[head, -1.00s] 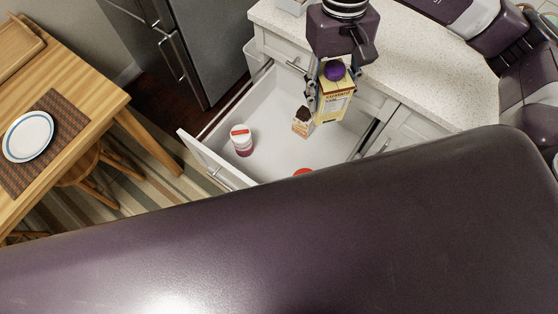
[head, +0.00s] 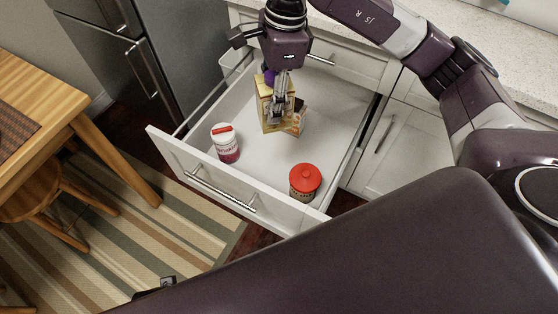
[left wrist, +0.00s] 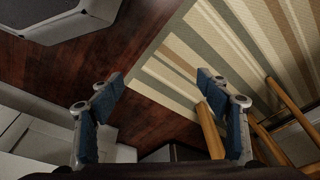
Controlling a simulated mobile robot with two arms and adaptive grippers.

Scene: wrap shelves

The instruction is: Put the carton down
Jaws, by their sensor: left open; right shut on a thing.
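The yellow carton (head: 270,118) with a purple cap is inside the open drawer in the head view, towards its back. My right gripper (head: 281,103) comes down from above and is shut on it. The gripper's fingers hide part of the carton. I cannot tell whether its base touches the drawer floor. The white drawer (head: 262,167) is pulled out. My left gripper (left wrist: 162,98) is open and empty in the left wrist view, above the wood floor and striped rug, away from the carton.
A smaller brown and white carton (head: 301,117) stands right beside the held carton, partly hidden. The drawer's middle floor is clear.

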